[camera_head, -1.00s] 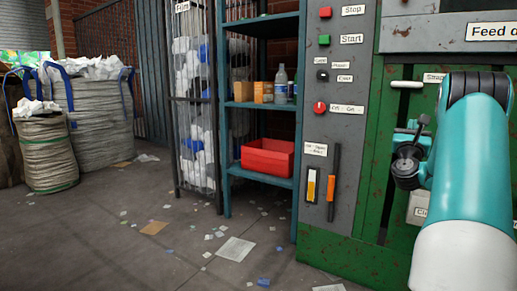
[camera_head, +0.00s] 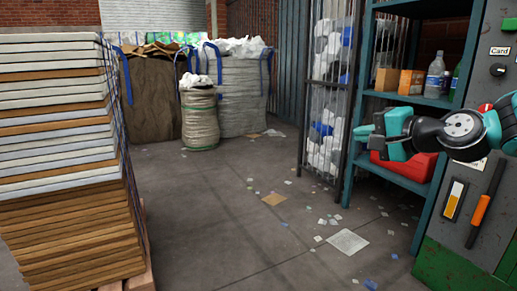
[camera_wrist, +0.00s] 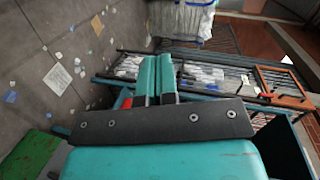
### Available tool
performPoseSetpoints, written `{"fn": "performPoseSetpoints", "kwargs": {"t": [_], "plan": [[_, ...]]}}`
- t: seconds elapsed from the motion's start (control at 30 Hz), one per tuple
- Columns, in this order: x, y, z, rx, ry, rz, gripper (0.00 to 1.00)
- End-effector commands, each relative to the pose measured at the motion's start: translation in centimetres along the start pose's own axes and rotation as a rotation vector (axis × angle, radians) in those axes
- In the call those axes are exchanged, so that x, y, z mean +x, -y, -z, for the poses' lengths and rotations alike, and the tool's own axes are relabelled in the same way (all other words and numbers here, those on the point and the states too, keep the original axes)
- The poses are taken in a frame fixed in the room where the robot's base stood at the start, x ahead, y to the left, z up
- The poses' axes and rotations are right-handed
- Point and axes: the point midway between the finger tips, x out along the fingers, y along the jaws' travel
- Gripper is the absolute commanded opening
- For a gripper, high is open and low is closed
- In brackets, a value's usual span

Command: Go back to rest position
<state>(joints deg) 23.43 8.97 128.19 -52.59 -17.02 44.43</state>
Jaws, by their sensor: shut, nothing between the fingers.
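My gripper (camera_head: 362,132) shows at the right of the head view, in front of the teal shelf. It points left, and part of my arm is behind it at the right edge. In the wrist view my gripper (camera_wrist: 156,62) has its two teal fingers side by side and together, with nothing between them. No object is held.
A teal shelf (camera_head: 405,185) carries boxes, bottles and a red bin (camera_head: 420,168), partly hidden by my arm. A tall stack of boards (camera_head: 60,150) stands at left. Sacks (camera_head: 245,95) stand at the back. The floor between is open, with scattered scraps.

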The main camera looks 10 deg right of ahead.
Motion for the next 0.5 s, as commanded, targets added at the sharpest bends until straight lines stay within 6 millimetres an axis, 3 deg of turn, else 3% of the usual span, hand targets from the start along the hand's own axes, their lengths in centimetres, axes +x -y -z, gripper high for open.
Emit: {"fn": "performPoseSetpoints", "kwargs": {"t": [0.03,0.1,0.2,0.3,0.5], "plan": [[0.0,0.5,-4.3,-0.113,0.109,-0.068,0.00],[-0.9,-0.2,-9.8,-0.286,0.264,-0.170,0.00],[-3.5,-1.6,-16.2,-0.518,0.482,-0.287,0.00],[-6.8,-3.1,-20.7,-0.716,0.676,-0.369,0.00],[-14.2,-5.8,-25.8,-1.034,1.020,-0.475,0.00]]}}
